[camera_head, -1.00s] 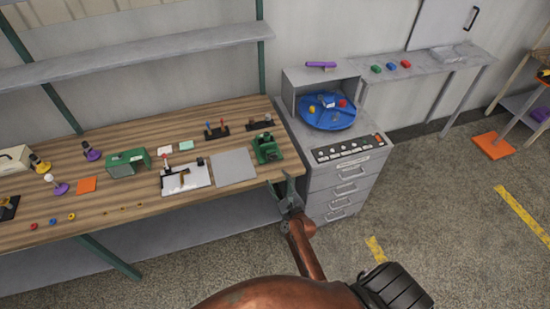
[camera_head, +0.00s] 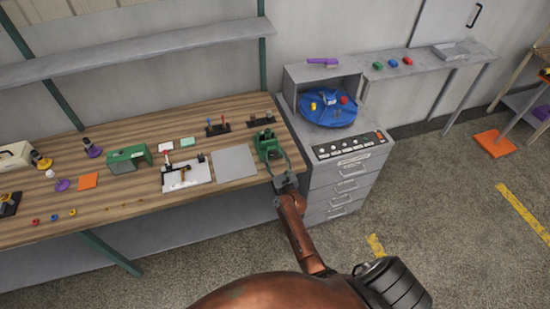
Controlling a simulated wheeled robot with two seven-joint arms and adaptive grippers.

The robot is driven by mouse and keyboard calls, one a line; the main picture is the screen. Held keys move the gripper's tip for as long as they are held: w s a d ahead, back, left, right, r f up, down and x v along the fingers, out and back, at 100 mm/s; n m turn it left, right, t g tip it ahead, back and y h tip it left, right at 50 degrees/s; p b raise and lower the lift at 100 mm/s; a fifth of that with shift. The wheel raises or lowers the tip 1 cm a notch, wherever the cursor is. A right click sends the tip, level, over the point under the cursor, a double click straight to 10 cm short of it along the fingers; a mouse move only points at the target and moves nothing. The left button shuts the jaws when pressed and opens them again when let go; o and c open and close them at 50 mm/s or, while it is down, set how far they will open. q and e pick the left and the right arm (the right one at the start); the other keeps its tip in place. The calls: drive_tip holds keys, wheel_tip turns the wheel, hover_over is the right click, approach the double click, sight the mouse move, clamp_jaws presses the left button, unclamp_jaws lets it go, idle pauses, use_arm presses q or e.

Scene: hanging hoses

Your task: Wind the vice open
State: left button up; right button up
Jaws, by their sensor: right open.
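The green vice (camera_head: 268,143) sits at the right front corner of the wooden bench. My right gripper (camera_head: 279,172) is at the bench edge, just in front of the vice, its fingers pointing toward it. It is open, with its fingers small and partly merged with the vice's front end in the picture. The vice's handle cannot be made out behind the gripper, and I cannot tell whether the fingers touch it. My left gripper is not in view.
A grey drawer cabinet (camera_head: 341,190) with a switch panel and blue round tray (camera_head: 328,113) stands close to the right of the gripper. Left of the vice lie a grey plate (camera_head: 234,167) and a white board (camera_head: 186,181).

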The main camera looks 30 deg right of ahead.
drive_tip(key=shift+c, duration=0.6)
drive_tip(key=c, duration=1)
drive_tip(key=shift+c, duration=0.2)
drive_tip(key=shift+n, duration=0.4)
